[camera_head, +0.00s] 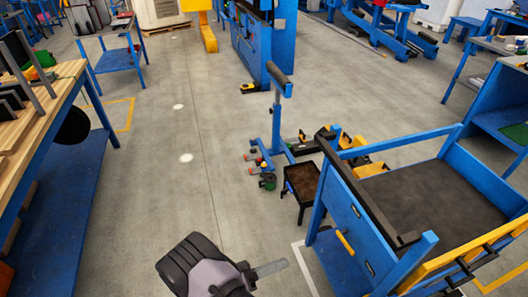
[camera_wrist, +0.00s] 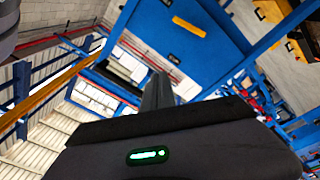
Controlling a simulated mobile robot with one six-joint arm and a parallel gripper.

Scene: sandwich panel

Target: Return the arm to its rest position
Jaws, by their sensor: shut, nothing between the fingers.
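My arm shows at the bottom centre of the head view, with its dark and grey links folded close to my body. My gripper (camera_head: 271,268) points to the right there, as a slim grey shape above the concrete floor. In the wrist view my gripper (camera_wrist: 158,90) shows its dark body with a lit green light and its fingers together. It is shut and empty. It touches nothing that I can see.
A blue workbench with a dark top (camera_head: 430,195) stands close on the right. A small dark tray table (camera_head: 302,181) and a blue stand (camera_head: 277,120) are beyond it. A wooden-topped bench (camera_head: 50,105) is at the left. The floor (camera_head: 150,190) between is clear.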

